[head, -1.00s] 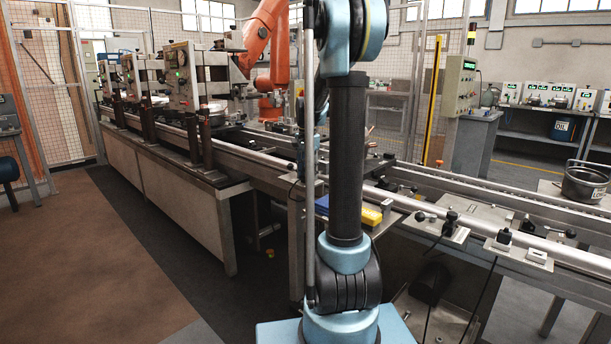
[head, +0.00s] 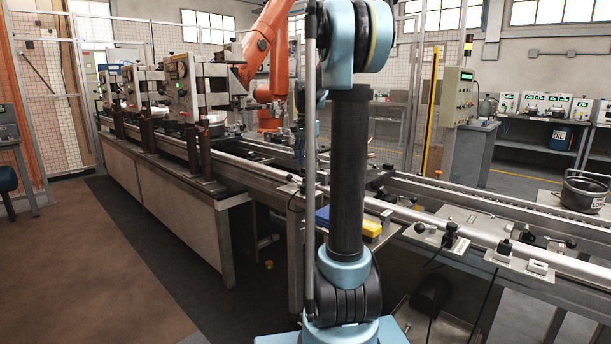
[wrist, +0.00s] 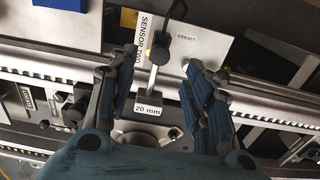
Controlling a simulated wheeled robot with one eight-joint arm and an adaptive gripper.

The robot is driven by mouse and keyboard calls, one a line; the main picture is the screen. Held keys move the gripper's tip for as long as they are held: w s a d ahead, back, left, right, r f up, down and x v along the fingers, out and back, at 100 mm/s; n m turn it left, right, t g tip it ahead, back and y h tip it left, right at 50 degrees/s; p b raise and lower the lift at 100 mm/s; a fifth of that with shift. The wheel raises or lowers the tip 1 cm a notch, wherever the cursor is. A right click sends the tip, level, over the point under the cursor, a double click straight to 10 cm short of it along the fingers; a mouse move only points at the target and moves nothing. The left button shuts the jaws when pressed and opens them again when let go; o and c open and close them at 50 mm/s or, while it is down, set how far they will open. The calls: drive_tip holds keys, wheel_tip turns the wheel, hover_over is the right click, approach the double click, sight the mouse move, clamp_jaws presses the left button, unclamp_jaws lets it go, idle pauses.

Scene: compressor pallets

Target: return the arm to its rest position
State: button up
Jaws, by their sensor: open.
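My arm (head: 347,170) stands upright in the middle of the head view, and its upper end runs out of the top of the picture. My gripper is outside the head view. In the wrist view my gripper (wrist: 160,85) has its two blue-padded fingers spread apart, with nothing held between them. Below the fingers are a plate labelled "SENSOR TWO" (wrist: 155,28) and a dark block labelled "20 mm" (wrist: 148,106). I cannot tell how far the fingertips are above them.
A long conveyor line with a metal rail (head: 450,226) runs behind my arm. An orange robot arm (head: 268,50) and grey machines (head: 185,85) stand at the back. A black pot (head: 583,190) is at the right. The brown floor (head: 90,265) at the left is clear.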

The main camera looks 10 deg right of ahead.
wheel_tip(320, 180, up, 2)
drive_tip(key=shift+r, duration=0.25)
drive_tip(key=shift+s, duration=0.25)
drive_tip(key=s+a+f+n, duration=0.1)
drive_tip(key=s+f+n, duration=0.2)
drive_tip(key=s+f, duration=0.4)
drive_tip(key=s+a+f+n+t, duration=0.1)
drive_tip(key=s+f+n, duration=0.3)
drive_tip(key=s, duration=1.3)
drive_tip(key=s+a+f+n+t, duration=0.1)
drive_tip(key=s+f+n, duration=0.3)
drive_tip(key=s+f, duration=0.7)
drive_tip(key=shift+s, duration=0.55)
drive_tip(key=shift+f, duration=0.1)
